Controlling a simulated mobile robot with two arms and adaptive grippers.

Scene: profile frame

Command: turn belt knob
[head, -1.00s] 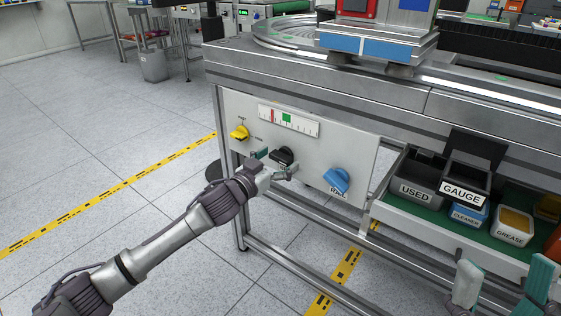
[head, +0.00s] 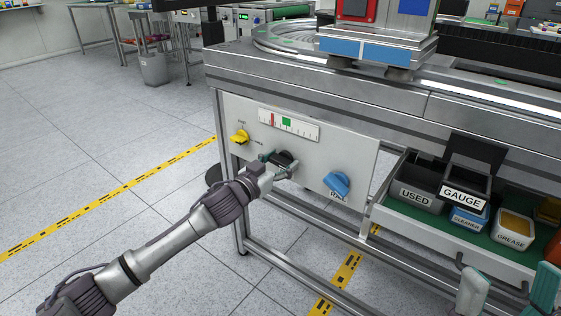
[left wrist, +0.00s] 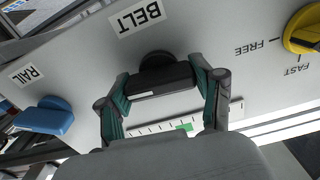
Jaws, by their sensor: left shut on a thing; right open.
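The black belt knob (left wrist: 160,78) sits on the light grey panel (left wrist: 80,70) beside the BELT label in the left wrist view. My left gripper (left wrist: 163,92) is shut on it, with one green-padded finger at each end of its bar. In the head view the knob (head: 285,157) is partly covered by my left gripper (head: 279,163). A scale (head: 288,124) with a red mark and a green block is above the knob. My right gripper (head: 507,292) is open and empty at the bottom right, in front of the parts tray.
A yellow knob (head: 240,137) with FREE and FAST marks is left of the belt knob. A blue RAIL knob (head: 337,184) is to its right. A tray (head: 430,228) holds several labelled bins. Open floor lies left of the bench.

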